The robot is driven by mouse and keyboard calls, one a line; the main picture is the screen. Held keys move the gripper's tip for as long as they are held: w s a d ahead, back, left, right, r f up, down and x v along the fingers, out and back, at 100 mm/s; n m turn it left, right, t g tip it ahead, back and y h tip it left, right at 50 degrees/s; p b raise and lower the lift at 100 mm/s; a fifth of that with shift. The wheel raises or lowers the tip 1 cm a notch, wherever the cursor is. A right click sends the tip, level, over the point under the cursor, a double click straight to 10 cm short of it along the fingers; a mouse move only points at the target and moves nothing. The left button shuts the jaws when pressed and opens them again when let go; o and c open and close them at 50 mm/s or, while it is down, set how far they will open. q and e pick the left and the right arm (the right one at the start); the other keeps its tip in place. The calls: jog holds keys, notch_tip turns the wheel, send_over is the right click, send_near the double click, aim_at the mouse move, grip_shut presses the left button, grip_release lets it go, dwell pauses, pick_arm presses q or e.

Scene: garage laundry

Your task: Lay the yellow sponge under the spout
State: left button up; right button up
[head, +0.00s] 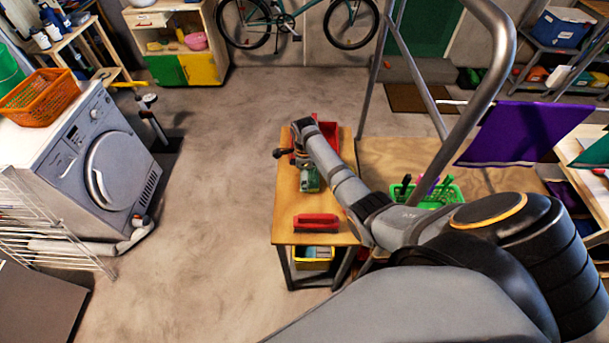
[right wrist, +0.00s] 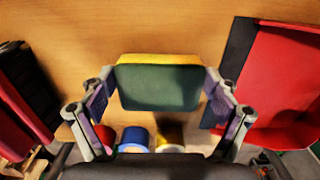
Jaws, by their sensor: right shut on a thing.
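The yellow sponge (right wrist: 160,85) is in the right wrist view, with a dark green face toward the camera and a yellow edge along its far side. My right gripper (right wrist: 158,92) is shut on it, one finger at each end. Bare wood of the table (right wrist: 110,35) shows behind it; I cannot tell how high the sponge is. In the head view my right arm reaches over the wooden table (head: 286,217), its gripper small and partly hidden. I cannot make out a spout in either view. My left gripper is not in view.
A red brush (head: 317,222) lies toward the table's near end. A red bin (head: 327,132) stands at the far end and also shows in the wrist view (right wrist: 285,85). Blue (right wrist: 134,138) and yellow (right wrist: 169,136) rolls sit below the sponge. Open floor lies left of the table.

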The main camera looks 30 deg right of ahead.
jog(key=shift+f, duration=0.15)
jog(key=o, duration=0.5)
jog(key=shift+c, duration=0.2)
notch_tip(320, 180, up, 12)
jog(key=shift+b, duration=0.35)
